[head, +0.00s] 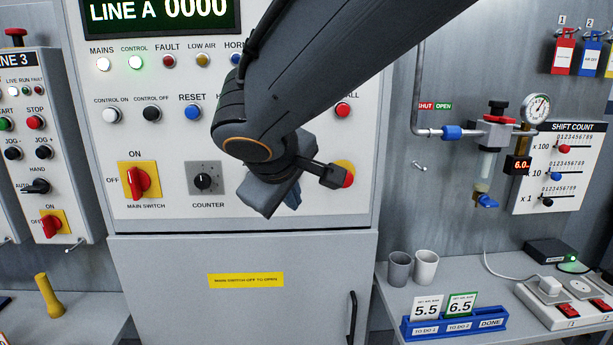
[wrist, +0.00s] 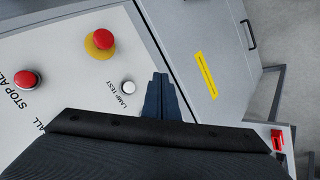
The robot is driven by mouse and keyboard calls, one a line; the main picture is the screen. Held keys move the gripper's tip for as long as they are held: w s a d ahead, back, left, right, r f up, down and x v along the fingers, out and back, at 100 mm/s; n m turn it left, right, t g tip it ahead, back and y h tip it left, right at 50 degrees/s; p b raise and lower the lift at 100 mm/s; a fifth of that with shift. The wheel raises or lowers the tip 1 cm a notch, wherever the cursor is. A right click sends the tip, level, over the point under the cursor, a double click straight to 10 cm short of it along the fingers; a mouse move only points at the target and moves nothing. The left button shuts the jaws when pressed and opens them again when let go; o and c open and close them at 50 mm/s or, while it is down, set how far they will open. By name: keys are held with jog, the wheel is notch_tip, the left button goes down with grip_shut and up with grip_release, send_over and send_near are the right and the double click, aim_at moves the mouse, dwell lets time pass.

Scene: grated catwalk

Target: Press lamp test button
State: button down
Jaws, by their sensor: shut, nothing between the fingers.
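The lamp test button is a small round white button (wrist: 128,87) with the label LAMP TEST beside it, on the pale panel in the wrist view. In the head view it is hidden behind my arm and gripper. My gripper (wrist: 158,78) is shut and empty, its dark blue fingers just right of the button in the wrist view. I cannot tell whether they touch the panel. In the head view the fingertips (head: 293,199) show below my wrist, in front of the panel's lower right part.
A red emergency button on yellow (wrist: 102,41) and a red STOP ALL button (wrist: 27,80) are close by on the panel. The red main switch (head: 139,182) and black counter knob (head: 203,181) are left of my gripper. A shelf with cups (head: 426,267) stands at right.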

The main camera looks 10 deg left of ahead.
dwell(0.3)
jog(key=w+a+p, duration=0.1)
jog(key=w+a, duration=0.1)
jog(key=w, duration=0.6)
jog(key=shift+w, duration=0.3)
jog(key=shift+w+f, duration=0.1)
jog(key=shift+w, duration=0.1)
dwell(1.8)
jog(key=shift+w+a, duration=0.1)
jog(key=shift+w, duration=0.1)
jog(key=shift+w+a, duration=0.2)
jog(key=shift+w, duration=0.6)
dwell(1.0)
jog(key=shift+s, duration=0.2)
jog(key=shift+s+d+b, duration=0.15)
jog(key=shift+s+b, duration=0.15)
jog(key=shift+s, duration=0.2)
jog(key=shift+s+d+b, duration=0.15)
jog(key=shift+s+b, duration=0.1)
jog(key=shift+s, duration=0.25)
